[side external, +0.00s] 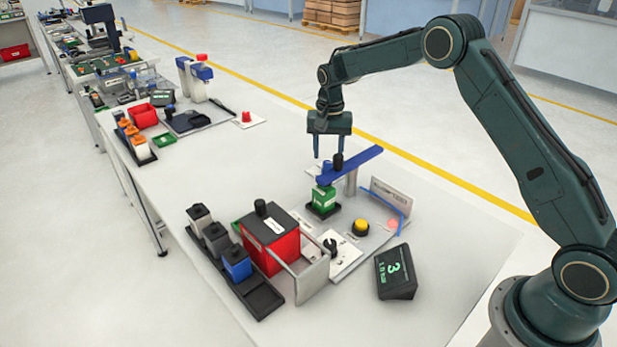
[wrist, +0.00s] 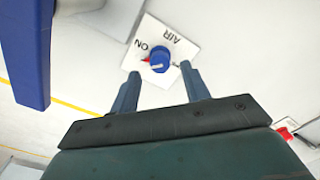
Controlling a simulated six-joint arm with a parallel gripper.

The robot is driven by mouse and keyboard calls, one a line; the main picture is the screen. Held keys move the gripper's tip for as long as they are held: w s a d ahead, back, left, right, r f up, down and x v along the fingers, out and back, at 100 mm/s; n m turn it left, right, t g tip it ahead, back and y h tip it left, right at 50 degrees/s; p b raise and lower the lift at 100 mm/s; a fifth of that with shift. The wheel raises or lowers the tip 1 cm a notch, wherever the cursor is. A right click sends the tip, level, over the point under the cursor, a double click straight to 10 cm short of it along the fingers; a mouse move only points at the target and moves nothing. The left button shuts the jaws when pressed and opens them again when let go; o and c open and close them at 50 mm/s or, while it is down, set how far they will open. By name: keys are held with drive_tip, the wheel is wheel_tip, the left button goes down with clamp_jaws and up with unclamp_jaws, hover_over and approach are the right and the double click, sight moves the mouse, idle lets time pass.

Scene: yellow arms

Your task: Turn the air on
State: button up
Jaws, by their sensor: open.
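The air switch is a blue round knob (wrist: 160,59) on a white plate (wrist: 181,48) marked AIR and ON, with a small red mark beside the knob. A pale line shows on the knob; I cannot tell its exact angle. My gripper (wrist: 160,70) is open and empty, with its fingertips seen on either side of the knob in the wrist view. In the side view my gripper (side external: 329,158) points down behind the blue bar.
The blue bar (side external: 350,166) of a press stands close to my gripper, over a green block (side external: 324,198). A yellow button (side external: 361,227), a black selector (side external: 330,244), a red box (side external: 271,240) and a display (side external: 396,270) stand nearer. A red button (side external: 246,117) sits farther left.

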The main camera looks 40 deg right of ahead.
sight(328, 162)
wheel_tip(328, 162, up, 11)
drive_tip(key=shift+f, duration=0.15)
idle(0.5)
drive_tip(key=s+a+r+n+t, duration=0.2)
drive_tip(key=s+r, duration=0.5)
drive_tip(key=s, duration=0.3)
drive_tip(key=s+a+r+n+t, duration=0.1)
drive_tip(key=s+a+r+n, duration=0.2)
drive_tip(key=s+r, duration=0.6)
drive_tip(key=s+a+f+n+t, duration=0.1)
drive_tip(key=s+f+n, duration=0.1)
drive_tip(key=s, duration=0.8)
drive_tip(key=s+a+f+n+t, duration=0.1)
drive_tip(key=s+f, duration=0.3)
drive_tip(key=s, duration=0.7)
drive_tip(key=shift+n+t, duration=0.3)
drive_tip(key=shift+n, duration=0.3)
